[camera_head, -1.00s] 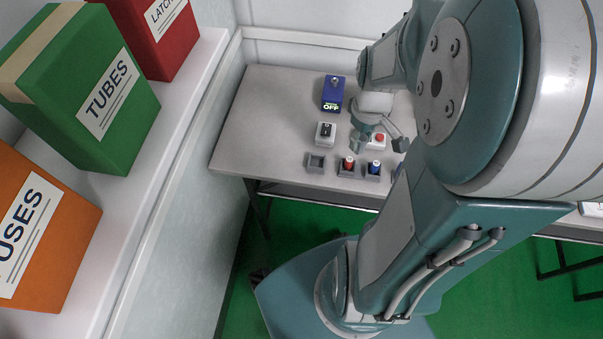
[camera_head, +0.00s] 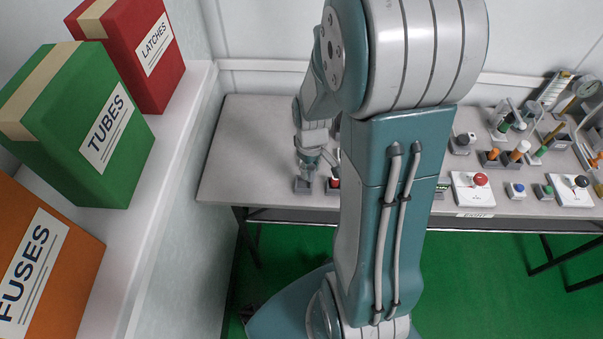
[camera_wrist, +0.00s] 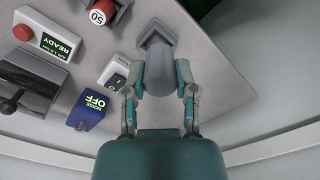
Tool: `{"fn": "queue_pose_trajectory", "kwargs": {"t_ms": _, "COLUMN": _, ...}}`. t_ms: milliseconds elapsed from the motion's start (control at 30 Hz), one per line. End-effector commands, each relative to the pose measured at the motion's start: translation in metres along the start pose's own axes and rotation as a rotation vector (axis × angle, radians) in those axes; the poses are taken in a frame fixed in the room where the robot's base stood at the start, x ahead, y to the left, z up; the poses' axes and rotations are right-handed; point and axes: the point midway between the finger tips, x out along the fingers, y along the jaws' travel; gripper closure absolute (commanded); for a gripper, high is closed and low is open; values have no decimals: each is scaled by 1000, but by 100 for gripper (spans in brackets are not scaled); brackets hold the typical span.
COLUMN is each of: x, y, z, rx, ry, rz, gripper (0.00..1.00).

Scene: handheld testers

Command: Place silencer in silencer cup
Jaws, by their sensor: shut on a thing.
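My gripper (camera_wrist: 161,79) is shut on the silencer, a plain grey cylinder (camera_wrist: 158,68), with one finger on each side of it. The silencer cup, a dark grey square holder (camera_wrist: 153,29), lies right at the silencer's far end in the wrist view. The silencer covers part of the cup, and I cannot tell whether its end is inside the opening or just above it. In the head view my gripper (camera_head: 310,162) is over the cup (camera_head: 303,186) at the table's front left. The silencer is not clear there.
A red-topped piece (camera_wrist: 99,14) sits in a neighbouring holder. A white rocker switch (camera_wrist: 120,76), a blue box marked OFF (camera_wrist: 88,108) and a red-button box (camera_wrist: 44,40) stand close by. The grey table (camera_head: 245,135) is bare left of my arm.

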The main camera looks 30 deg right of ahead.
Motion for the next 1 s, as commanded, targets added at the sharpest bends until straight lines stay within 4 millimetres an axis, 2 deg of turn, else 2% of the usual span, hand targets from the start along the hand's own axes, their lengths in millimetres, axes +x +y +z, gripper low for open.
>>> {"fn": "queue_pose_trajectory", "kwargs": {"t_ms": 100, "x": 18, "y": 1, "z": -14, "rx": -1, "ry": -3, "rz": -3, "gripper": 100}}
{"fn": "queue_pose_trajectory", "kwargs": {"t_ms": 200, "x": 28, "y": 3, "z": -22, "rx": 0, "ry": -1, "rz": -3, "gripper": 100}}
{"fn": "queue_pose_trajectory", "kwargs": {"t_ms": 367, "x": 37, "y": 2, "z": -30, "rx": 1, "ry": 0, "rz": -1, "gripper": 100}}
{"fn": "queue_pose_trajectory", "kwargs": {"t_ms": 600, "x": 67, "y": 2, "z": -32, "rx": 1, "ry": -2, "rz": -2, "gripper": 100}}
{"fn": "queue_pose_trajectory", "kwargs": {"t_ms": 967, "x": 71, "y": 3, "z": -32, "rx": 1, "ry": 0, "rz": -1, "gripper": 100}}
{"fn": "queue_pose_trajectory", "kwargs": {"t_ms": 1000, "x": 72, "y": 3, "z": -32, "rx": 1, "ry": 0, "rz": -1, "gripper": 59}}
